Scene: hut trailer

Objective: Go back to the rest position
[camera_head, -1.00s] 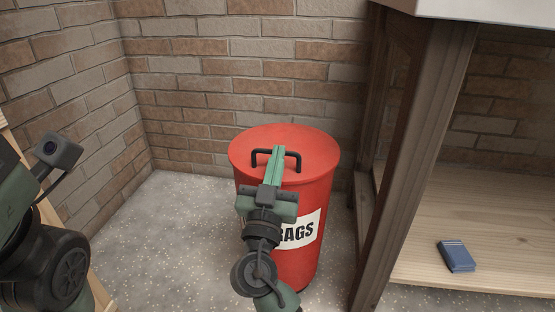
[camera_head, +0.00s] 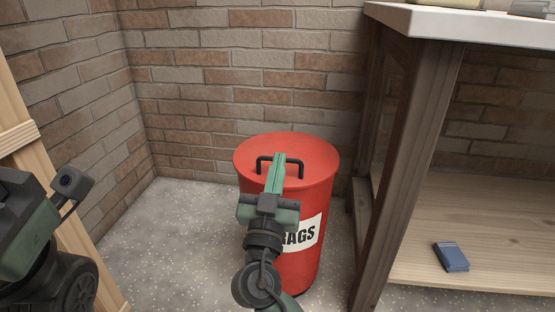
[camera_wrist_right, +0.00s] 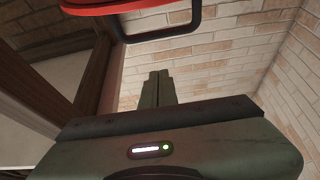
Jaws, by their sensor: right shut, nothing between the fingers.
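My right gripper (camera_head: 279,158) shows in the head view in front of a red bin (camera_head: 323,195) with a "RAGS" label (camera_head: 300,237). Its green fingers are shut together and empty, and they overlap the black lid handle (camera_head: 264,159) in the picture. The right wrist view also shows the shut fingers (camera_wrist_right: 160,75), with the handle (camera_wrist_right: 160,38) and red lid edge (camera_wrist_right: 100,6) above and a visible gap between. The bin stands upright with its lid on. My left arm (camera_head: 28,235) is at the left edge; its fingers are not seen.
A bench with a white top (camera_head: 480,28) and dark wooden leg (camera_head: 405,170) stands right of the bin. Wooden boards (camera_head: 22,130) stand at the left. Brick walls close off the back; speckled floor (camera_head: 165,240) is clear left of the bin.

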